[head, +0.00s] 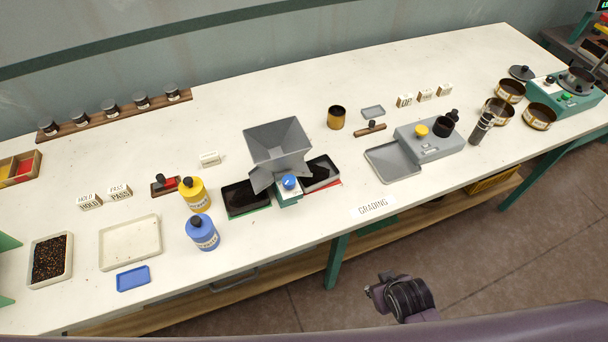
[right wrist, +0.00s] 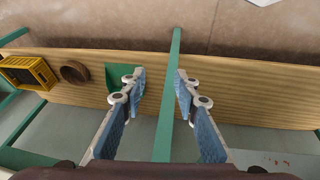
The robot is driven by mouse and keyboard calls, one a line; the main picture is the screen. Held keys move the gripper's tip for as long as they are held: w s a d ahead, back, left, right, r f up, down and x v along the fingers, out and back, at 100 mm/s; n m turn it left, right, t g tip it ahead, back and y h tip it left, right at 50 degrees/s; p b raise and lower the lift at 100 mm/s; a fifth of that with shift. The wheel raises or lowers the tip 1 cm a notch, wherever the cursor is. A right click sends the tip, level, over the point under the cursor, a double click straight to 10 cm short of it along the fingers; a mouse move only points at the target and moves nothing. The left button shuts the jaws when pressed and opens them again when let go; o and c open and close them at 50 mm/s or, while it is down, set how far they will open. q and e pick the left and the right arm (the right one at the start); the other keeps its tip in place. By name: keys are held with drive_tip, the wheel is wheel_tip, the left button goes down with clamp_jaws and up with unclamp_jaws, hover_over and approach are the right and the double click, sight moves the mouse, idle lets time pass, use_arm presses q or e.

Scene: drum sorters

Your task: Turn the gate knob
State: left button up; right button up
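The gate knob appears to be the blue round knob (head: 289,182) on the front of the small sorter, under its grey hopper (head: 277,142). A black tray (head: 247,198) sits left of the knob and another black tray (head: 320,174) right of it, both with dark contents. My right gripper (right wrist: 160,84) is open and empty in the right wrist view, in front of the bench's lower shelf and a green leg. It is well away from the knob, which that view does not show. In the head view only part of my right arm shows, off the bench's front edge. My left gripper is not in view.
A yellow bottle (head: 194,194) and a blue bottle (head: 202,232) stand left of the sorter. A grey device with a yellow knob (head: 421,131) stands to the right. A yellow crate (right wrist: 28,72) is on the lower shelf. The bench front near the GRADING label (head: 374,206) is clear.

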sight(294, 181)
drive_tip(key=w+r+n+t, duration=0.4)
drive_tip(key=w+r, duration=0.3)
drive_tip(key=r, duration=0.5)
drive_tip(key=w+d+r+n+t, duration=0.1)
drive_tip(key=w+r+n+t, duration=0.5)
drive_tip(key=r, duration=0.7)
drive_tip(key=w+r+n+t, duration=0.25)
drive_tip(key=w+r, duration=0.55)
drive_tip(key=r, duration=0.4)
drive_tip(key=a+r+n+t+y, duration=0.3)
drive_tip(key=a+r+n+y, duration=0.45)
drive_tip(key=n, duration=0.35)
drive_tip(key=s+a+n+g+y, duration=0.3)
drive_tip(key=a+n+g+y, duration=0.35)
drive_tip(key=n, duration=0.45)
drive_tip(key=s+f+n+g+h+p, duration=0.1)
drive_tip(key=s+f+n+g, duration=0.4)
drive_tip(key=f+n+g, duration=0.5)
drive_tip(key=w+a+f+t+p, duration=0.1)
drive_tip(key=a, duration=0.1)
drive_tip(key=w+a+f+n+p, duration=0.1)
drive_tip(key=a+f, duration=0.1)
drive_tip(key=w+a+f+t, duration=0.1)
drive_tip(key=a, duration=0.1)
drive_tip(key=shift+a+f+n+t+p, duration=0.3)
drive_tip(key=shift+a+f+n+p, duration=0.05)
drive_tip(key=shift+f+p, duration=0.05)
drive_tip(key=shift+a+f, duration=0.25)
